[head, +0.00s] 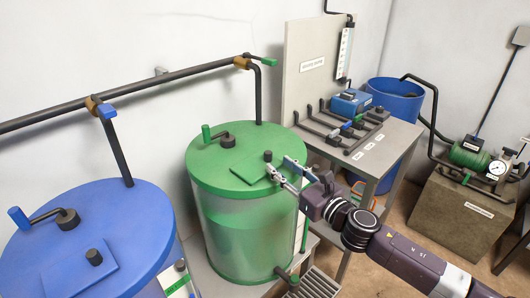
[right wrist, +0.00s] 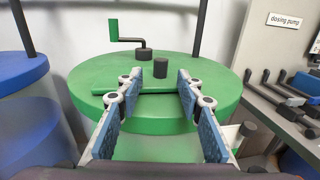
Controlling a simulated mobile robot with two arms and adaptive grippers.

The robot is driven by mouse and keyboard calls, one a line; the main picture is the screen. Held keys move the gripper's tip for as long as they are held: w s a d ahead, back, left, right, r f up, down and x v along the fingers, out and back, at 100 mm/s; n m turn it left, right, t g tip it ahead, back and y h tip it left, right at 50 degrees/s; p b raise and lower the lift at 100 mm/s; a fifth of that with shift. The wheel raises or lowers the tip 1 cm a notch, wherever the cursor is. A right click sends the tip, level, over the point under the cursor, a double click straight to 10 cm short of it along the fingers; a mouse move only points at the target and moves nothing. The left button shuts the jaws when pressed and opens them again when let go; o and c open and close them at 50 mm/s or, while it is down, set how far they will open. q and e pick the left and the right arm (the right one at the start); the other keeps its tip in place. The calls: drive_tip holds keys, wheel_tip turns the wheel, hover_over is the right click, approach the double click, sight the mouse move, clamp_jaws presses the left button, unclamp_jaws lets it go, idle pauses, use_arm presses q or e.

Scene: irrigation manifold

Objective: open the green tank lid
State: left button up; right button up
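The green tank (head: 240,225) has a round green top, and a flat green lid panel (head: 246,168) lies on it. A short black knob (head: 267,156) stands on the panel and also shows in the right wrist view (right wrist: 160,68). The panel looks shut, flat against the top. My right gripper (head: 281,169) is open at the near right edge of the top. In the right wrist view its blue-padded fingers (right wrist: 161,78) are spread, with the knob between and slightly beyond their tips, not gripped. Nothing is held. My left gripper is not in view.
A crank with a green handle (head: 207,133) stands behind the panel. A black pipe (head: 258,90) rises from the top. A blue tank (head: 95,225) stands at left. A bench (head: 375,150) with a dosing pump stands behind at right.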

sight(271, 157)
drive_tip(key=shift+w+a+r, duration=0.15)
drive_tip(key=shift+w+a, duration=0.05)
drive_tip(key=shift+w, duration=0.15)
drive_tip(key=shift+p+x, duration=0.4)
drive_tip(key=shift+x, duration=2.6)
clamp_jaws()
